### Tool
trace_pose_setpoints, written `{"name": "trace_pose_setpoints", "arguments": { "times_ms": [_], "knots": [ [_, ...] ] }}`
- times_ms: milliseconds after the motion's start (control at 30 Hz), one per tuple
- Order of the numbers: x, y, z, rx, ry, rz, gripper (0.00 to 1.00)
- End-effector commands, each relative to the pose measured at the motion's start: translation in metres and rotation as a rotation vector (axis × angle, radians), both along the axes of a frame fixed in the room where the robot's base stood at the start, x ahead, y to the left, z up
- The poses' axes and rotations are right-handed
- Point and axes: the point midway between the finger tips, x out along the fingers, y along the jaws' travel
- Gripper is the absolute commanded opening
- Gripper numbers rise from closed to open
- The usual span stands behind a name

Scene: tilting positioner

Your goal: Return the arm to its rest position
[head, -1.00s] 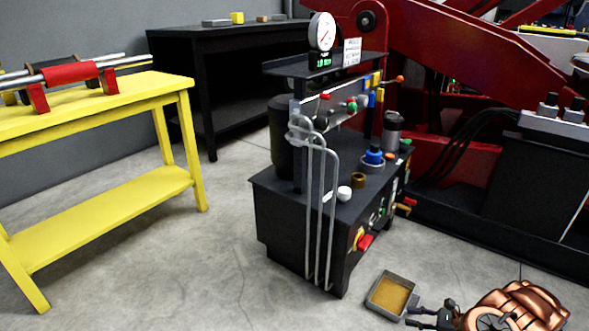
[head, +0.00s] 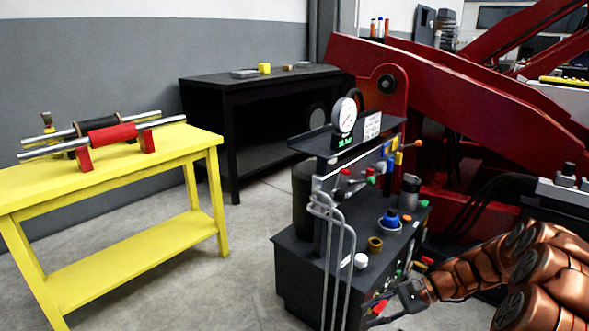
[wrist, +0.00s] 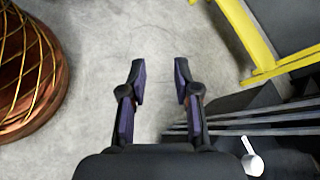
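My gripper (wrist: 160,78) is open and empty in the wrist view, with its two dark fingers apart over bare grey floor. In the head view my copper-coloured arm reaches in from the lower right. The gripper (head: 385,314) there is small and dark, by the lower front of the black hydraulic cart (head: 300,262), partly cut by the bottom edge. I cannot tell whether it touches the cart. In the wrist view the cart's grey pipes (wrist: 255,122) lie to the right of the fingers.
A yellow bench (head: 180,150) with a red-and-chrome cylinder (head: 108,134) stands at left. A black table (head: 210,90) stands behind. A large red machine frame (head: 450,85) fills the right. A gauge (head: 343,115) tops the cart. Floor is clear between bench and cart.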

Motion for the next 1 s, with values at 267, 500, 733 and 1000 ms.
{"name": "trace_pose_setpoints", "arguments": {
  "times_ms": [267, 500, 733, 1000],
  "knots": [
    [-0.048, 0.043, 0.095, -0.111, -0.087, 0.203, 0.31],
    [-0.096, 0.066, 0.157, -0.221, -0.157, 0.366, 0.31],
    [-0.144, 0.075, 0.208, -0.337, -0.224, 0.510, 0.31],
    [-0.200, 0.074, 0.261, -0.478, -0.299, 0.665, 0.31]
  ]
}}
